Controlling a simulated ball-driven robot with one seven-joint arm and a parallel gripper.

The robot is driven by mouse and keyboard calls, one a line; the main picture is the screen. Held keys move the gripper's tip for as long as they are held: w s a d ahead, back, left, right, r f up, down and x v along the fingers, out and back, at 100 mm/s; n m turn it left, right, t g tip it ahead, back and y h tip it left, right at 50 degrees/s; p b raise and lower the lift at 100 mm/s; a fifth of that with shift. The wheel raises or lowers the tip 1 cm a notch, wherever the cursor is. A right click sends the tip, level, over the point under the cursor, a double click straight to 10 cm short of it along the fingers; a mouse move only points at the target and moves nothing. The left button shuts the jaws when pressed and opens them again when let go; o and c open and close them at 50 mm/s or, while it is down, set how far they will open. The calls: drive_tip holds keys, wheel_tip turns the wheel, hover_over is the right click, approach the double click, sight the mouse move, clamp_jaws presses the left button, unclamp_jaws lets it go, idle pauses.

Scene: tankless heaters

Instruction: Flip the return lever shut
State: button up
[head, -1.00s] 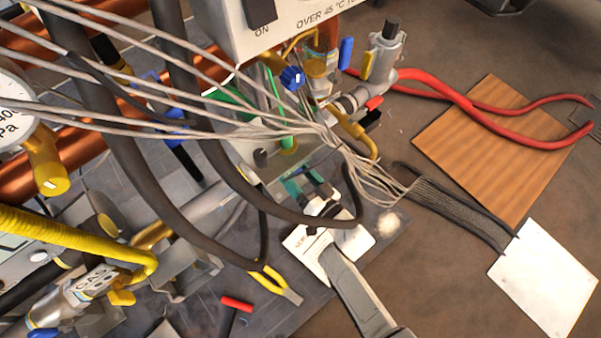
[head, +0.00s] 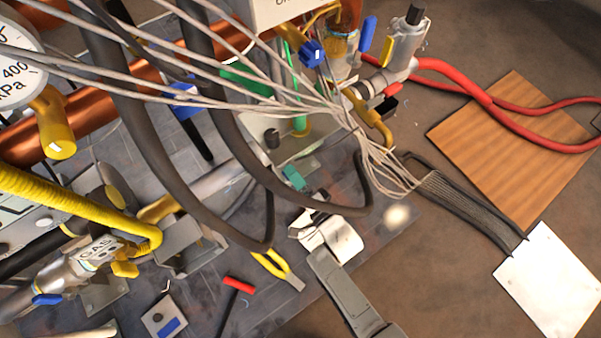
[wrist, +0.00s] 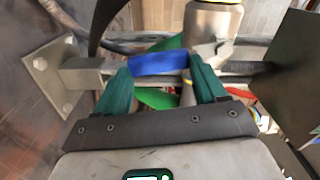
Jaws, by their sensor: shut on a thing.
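In the wrist view, my gripper (wrist: 160,72) has its two teal fingers on either side of a blue lever (wrist: 158,64), shut on it. The lever lies crosswise in front of a metal pipe, close to a grey valve body (wrist: 212,28). A green handle (wrist: 160,98) shows just below the lever, between the fingers. No label on the blue lever can be read, so I cannot tell from a marking that it is the return lever. In the head view, a teal finger of my gripper (head: 293,178) shows behind black hoses, and the held lever is hidden.
Black hoses (head: 240,160) and a bundle of grey wires (head: 250,100) cross close above my gripper. Yellow-handled pliers (head: 275,265) and a red-handled tool (head: 238,286) lie nearby. A square mounting plate (wrist: 52,75) is at left in the wrist view, a dark panel (wrist: 295,65) at right.

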drive_tip(key=shift+s+a+f+m, duration=0.1)
drive_tip(key=shift+s+a+m, duration=0.15)
drive_tip(key=shift+m, duration=0.3)
drive_tip(key=shift+s+a+f+m, duration=0.1)
drive_tip(key=shift+a+m, duration=0.2)
drive_tip(key=shift+m, duration=0.25)
drive_tip(key=o, duration=1.5)
drive_tip(key=shift+a, duration=0.1)
drive_tip(key=shift+s, duration=0.15)
drive_tip(key=p+v, duration=0.3)
drive_tip(key=v, duration=0.7)
drive_tip(key=shift+s+d, duration=0.25)
drive_tip(key=shift+d, duration=0.05)
